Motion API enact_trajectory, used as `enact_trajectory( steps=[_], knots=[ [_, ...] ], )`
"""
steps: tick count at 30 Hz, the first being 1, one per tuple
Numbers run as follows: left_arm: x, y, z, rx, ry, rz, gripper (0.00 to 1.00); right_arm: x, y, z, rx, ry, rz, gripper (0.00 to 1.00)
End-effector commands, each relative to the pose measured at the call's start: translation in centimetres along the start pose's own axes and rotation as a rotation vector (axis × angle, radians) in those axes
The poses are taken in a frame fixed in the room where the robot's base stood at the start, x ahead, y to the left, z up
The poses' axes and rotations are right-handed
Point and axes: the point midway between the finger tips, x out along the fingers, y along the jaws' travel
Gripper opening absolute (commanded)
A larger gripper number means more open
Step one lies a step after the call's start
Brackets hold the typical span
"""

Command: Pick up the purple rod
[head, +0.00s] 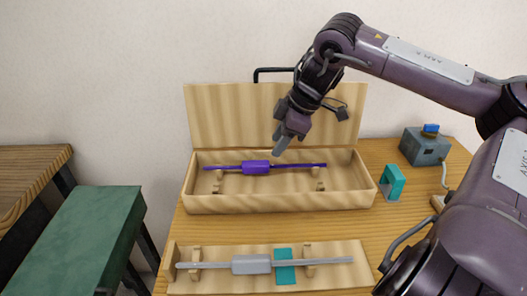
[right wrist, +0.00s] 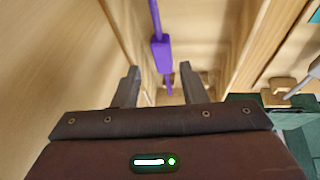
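The purple rod (head: 257,167), with a thicker block at its middle, lies across two small wooden supports inside an open wooden box (head: 290,202). My right gripper (head: 281,146) is above the box, over the right half of the rod, pointing down. In the right wrist view the rod (right wrist: 160,50) runs away from between the two spread fingers (right wrist: 158,90), which are open and empty. The gripper appears above the rod and apart from it. My left gripper is not in view.
A grey rod (head: 252,264) rests on a wooden rack in front of the box, with a teal piece (head: 285,267) beside its block. The box's raised lid (head: 230,115) is behind the gripper.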

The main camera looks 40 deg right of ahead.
Motion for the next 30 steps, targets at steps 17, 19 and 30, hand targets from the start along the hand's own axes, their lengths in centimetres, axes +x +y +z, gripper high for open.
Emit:
enact_trajectory(
  steps=[17, 19, 30],
  knots=[
    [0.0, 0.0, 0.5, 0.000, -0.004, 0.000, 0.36, 6.1, 0.0, 0.4, 0.001, -0.004, -0.004, 0.38],
    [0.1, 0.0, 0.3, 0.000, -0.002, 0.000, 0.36, 6.9, 0.0, 0.4, 0.001, -0.005, -0.003, 0.38],
    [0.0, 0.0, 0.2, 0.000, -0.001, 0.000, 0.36, 7.8, 0.1, 0.3, 0.001, 0.001, 0.000, 0.38]
  ],
)
